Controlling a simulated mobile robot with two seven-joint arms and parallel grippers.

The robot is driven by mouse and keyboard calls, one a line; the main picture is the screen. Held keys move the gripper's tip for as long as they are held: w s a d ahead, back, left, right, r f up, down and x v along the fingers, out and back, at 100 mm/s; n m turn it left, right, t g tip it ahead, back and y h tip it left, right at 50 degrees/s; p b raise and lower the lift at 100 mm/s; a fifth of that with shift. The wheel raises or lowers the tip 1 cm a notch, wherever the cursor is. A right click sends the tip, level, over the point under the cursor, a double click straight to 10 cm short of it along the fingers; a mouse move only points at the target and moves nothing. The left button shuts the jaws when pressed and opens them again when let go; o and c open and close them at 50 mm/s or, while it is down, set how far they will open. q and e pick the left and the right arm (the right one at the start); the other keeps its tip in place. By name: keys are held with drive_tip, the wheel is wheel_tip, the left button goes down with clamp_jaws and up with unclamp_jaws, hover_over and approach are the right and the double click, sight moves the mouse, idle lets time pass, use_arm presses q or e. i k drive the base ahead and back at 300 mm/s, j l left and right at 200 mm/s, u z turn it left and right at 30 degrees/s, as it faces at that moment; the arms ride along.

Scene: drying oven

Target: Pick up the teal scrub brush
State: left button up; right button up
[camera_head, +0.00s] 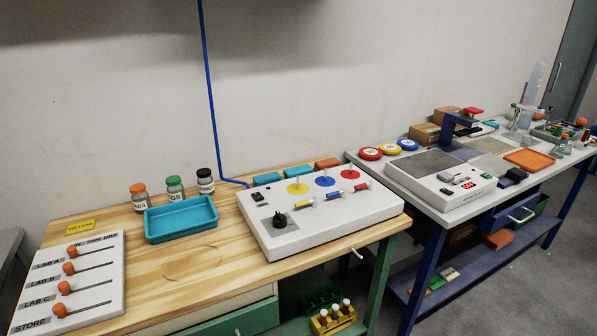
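I cannot clearly make out a teal scrub brush. Two small teal blocks, one on the left (267,178) and one on the right (297,171), lie at the back of the wooden table (190,268), behind the white control box (330,222). Their lower parts are hidden by the box, and no bristles show. A teal tray (181,219) sits left of the box and looks empty. Neither of my grippers is in view.
Several jars, one orange-capped (139,196), stand behind the tray. An orange block (327,163) lies beside the teal ones. A white slider panel (75,285) is at front left. The right bench (398,180) is crowded. Bare wood lies before the tray.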

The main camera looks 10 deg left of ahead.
sight(301, 170)
drive_tip(key=i+l+u, duration=0.15)
drive_tip(key=i+l, duration=0.25)
drive_tip(key=i+l+u, duration=0.1)
drive_tip(key=i+l, duration=0.25)
drive_tip(key=l, duration=0.2)
